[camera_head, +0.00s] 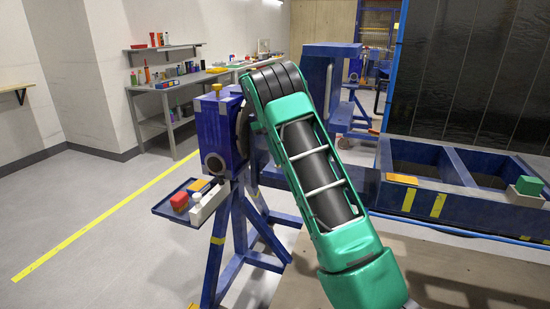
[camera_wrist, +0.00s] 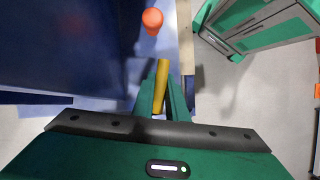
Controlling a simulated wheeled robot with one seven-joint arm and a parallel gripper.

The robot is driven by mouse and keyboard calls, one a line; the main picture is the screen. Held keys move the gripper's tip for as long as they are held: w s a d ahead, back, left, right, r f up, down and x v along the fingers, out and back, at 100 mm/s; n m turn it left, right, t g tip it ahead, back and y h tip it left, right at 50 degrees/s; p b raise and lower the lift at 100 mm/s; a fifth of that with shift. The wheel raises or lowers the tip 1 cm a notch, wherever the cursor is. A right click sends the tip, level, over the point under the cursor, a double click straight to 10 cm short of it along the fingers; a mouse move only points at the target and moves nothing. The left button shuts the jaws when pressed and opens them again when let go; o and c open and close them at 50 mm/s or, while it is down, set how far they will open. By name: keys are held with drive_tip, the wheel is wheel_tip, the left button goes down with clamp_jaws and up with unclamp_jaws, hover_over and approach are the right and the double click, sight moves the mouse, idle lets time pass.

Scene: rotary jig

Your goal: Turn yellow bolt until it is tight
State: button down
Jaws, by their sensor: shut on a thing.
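In the wrist view a yellow bolt (camera_wrist: 162,76) stands out between the two green fingers of my gripper (camera_wrist: 161,88), which is shut on it. The bolt is next to a dark blue surface of the rotary jig (camera_wrist: 85,55). The bolt's far end is near the jig's edge; its seating cannot be made out. In the head view the blue jig (camera_head: 212,130) stands upright on its blue legs, left of my green arm.
An orange-red knob (camera_wrist: 152,20) is just beyond the bolt in the wrist view. A tray (camera_head: 170,211) with a red block and other small items is fixed to the jig's stand. A shelf bench (camera_head: 180,80) stands along the back wall. Floor left is clear.

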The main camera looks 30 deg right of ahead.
drive_tip(key=shift+d, duration=0.1)
drive_tip(key=c, duration=1.8)
unclamp_jaws()
drive_tip(key=shift+o, duration=0.2)
drive_tip(key=v, duration=0.9)
drive_tip(key=shift+w+r, duration=0.5)
drive_tip(key=shift+r, duration=0.35)
drive_tip(key=shift+o, duration=0.5)
